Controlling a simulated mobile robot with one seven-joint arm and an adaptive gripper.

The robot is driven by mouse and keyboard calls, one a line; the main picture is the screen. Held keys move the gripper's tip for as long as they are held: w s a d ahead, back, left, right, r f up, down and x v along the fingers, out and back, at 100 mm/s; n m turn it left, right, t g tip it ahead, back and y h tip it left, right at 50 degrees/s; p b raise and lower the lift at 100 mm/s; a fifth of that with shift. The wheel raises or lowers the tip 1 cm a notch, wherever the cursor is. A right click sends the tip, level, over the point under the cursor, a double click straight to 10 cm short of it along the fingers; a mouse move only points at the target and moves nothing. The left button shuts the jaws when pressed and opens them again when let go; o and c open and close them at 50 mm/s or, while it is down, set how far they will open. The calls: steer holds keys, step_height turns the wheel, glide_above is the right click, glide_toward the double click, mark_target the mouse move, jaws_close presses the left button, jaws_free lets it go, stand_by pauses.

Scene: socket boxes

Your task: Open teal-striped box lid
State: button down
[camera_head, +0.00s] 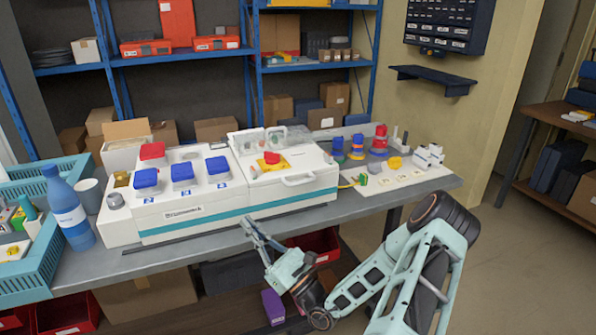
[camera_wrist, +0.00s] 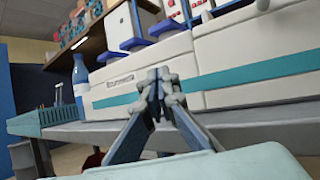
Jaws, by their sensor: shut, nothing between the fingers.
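The white box with a teal stripe (camera_head: 290,205) stands on the grey table, made of a left part (camera_head: 165,215) and a right part (camera_head: 310,192). The left part has blue covers and a red cover on top. The right part has a front handle (camera_head: 298,181), a yellow-and-red button, and clear covers; its top looks closed. The stripe also shows in the wrist view (camera_wrist: 250,70). My gripper (camera_head: 249,224) is shut and empty, in front of the box near the table's front edge. In the wrist view its fingertips (camera_wrist: 160,80) meet before the box front; contact cannot be told.
A panel with coloured plugs and small parts (camera_head: 405,182) lies to the right. Shelves with boxes stand behind. Red bins sit below the table.

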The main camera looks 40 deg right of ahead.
mark_target(303, 173)
steer(key=s+d+m+h, duration=0.35)
steer(key=d+h, duration=0.25)
steer(key=d, duration=0.2)
steer(key=s+d+m+h, duration=0.35)
steer(key=d+h, duration=0.25)
steer(key=d, duration=0.2)
steer(key=shift+n+t, duration=0.3)
steer(key=shift+n, duration=0.2)
steer(key=x, duration=1)
steer(key=shift+s+r+b, duration=0.3)
steer(key=shift+r+b, duration=0.1)
steer(key=r, duration=0.2)
steer(key=w+r, duration=0.1)
steer(key=r, duration=0.1)
steer(key=shift+d, duration=0.1)
steer(key=shift+r, duration=0.1)
